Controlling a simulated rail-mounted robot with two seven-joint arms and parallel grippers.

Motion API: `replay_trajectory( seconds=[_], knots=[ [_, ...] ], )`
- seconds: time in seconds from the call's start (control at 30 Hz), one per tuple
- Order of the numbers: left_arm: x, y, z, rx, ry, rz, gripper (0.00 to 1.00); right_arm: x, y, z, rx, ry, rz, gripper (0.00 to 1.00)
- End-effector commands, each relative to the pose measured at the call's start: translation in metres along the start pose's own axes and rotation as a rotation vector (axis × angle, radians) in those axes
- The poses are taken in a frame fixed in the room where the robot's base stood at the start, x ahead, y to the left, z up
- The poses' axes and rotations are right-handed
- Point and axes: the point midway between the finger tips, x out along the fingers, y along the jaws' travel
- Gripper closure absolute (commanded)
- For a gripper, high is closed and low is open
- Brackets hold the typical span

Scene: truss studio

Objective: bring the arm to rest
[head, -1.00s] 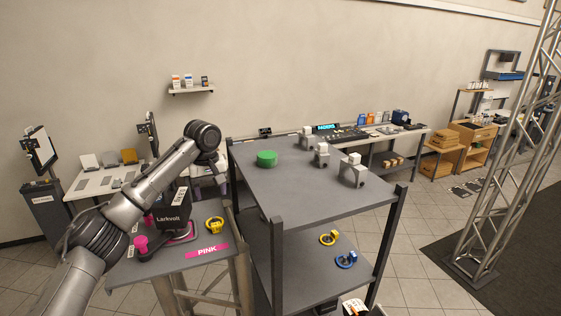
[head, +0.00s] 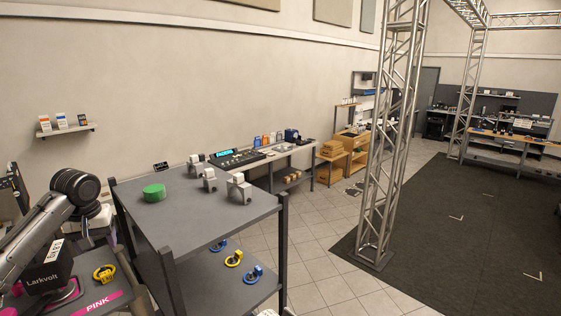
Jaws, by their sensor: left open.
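My left arm (head: 72,190) comes in at the left edge, bent, with its rounded dark joint raised left of the grey shelf unit (head: 190,236). My left gripper is open at the lower left; its fingertips are hard to make out there. A black box marked Larkvolt (head: 45,276) is beside the arm, over the pink-labelled stand (head: 110,303). A yellow ring-shaped piece (head: 104,273) lies on that stand, apart from the arm. My right gripper is not in view.
The shelf's top holds a green round piece (head: 154,193) and grey blocks (head: 239,189). Its lower board holds yellow (head: 234,258) and blue (head: 253,274) ring pieces. A truss upright (head: 385,170) stands right of it. The dark floor (head: 460,240) is open.

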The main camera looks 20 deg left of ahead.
Motion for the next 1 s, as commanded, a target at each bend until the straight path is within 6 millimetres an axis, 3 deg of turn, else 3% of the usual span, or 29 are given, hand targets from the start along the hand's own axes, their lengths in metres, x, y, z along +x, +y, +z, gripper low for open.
replay_trajectory(
  seconds=[0.13, 0.27, 0.4, 0.57, 0.67, 0.8, 1.0],
  knots=[
    [-0.022, 0.013, -0.012, 0.229, 0.211, -0.077, 0.39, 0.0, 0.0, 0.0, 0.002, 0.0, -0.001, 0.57],
    [-0.063, 0.033, -0.016, 0.425, 0.445, -0.151, 0.39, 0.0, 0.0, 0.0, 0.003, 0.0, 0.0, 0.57],
    [-0.114, 0.074, -0.006, 0.604, 0.692, -0.202, 0.39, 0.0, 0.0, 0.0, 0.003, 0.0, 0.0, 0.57],
    [-0.147, 0.14, 0.033, 0.807, 0.962, -0.244, 0.39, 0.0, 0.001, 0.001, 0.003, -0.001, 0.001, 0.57],
    [-0.143, 0.182, 0.072, 0.916, 1.102, -0.239, 0.39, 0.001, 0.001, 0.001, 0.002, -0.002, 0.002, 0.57],
    [-0.115, 0.224, 0.133, 1.002, 1.225, -0.169, 0.39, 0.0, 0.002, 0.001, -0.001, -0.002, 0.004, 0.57],
    [-0.049, 0.242, 0.213, 1.013, 1.237, -0.005, 0.39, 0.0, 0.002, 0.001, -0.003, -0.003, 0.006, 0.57]
  ],
)
